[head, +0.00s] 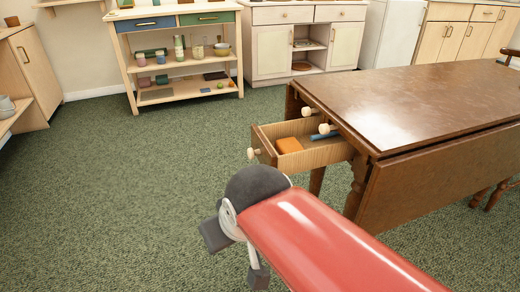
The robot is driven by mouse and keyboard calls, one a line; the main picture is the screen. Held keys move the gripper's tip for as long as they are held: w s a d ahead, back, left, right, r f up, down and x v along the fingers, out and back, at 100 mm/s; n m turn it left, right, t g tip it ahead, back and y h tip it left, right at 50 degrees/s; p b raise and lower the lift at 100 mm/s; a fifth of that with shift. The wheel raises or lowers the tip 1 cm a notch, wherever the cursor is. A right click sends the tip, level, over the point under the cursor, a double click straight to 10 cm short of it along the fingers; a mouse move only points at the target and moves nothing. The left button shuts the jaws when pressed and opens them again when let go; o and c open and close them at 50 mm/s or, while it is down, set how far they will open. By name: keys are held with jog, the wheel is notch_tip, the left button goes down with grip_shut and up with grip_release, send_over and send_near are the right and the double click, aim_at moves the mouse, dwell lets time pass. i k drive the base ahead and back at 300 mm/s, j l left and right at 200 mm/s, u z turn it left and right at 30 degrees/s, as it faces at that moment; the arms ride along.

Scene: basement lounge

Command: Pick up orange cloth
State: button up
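The orange cloth (288,145) lies as a small folded block inside the open drawer (320,157) of the brown table. It sits near the drawer's front left end. My gripper (236,256) is in the lower middle of the head view, in front of the drawer and apart from it. Its two dark fingers are spread, with only carpet visible between them. The drawer's inner floor is partly hidden by its walls.
A dark blue item (324,135) lies behind the cloth in the drawer. The brown table (420,95) with its hanging leaf (445,180) stands at the right. A wooden shelf unit (190,93) and white cabinets (270,45) line the back. Green carpet (110,190) at left is clear.

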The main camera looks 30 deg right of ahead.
aim_at(290, 145)
jog(key=z, duration=1.25)
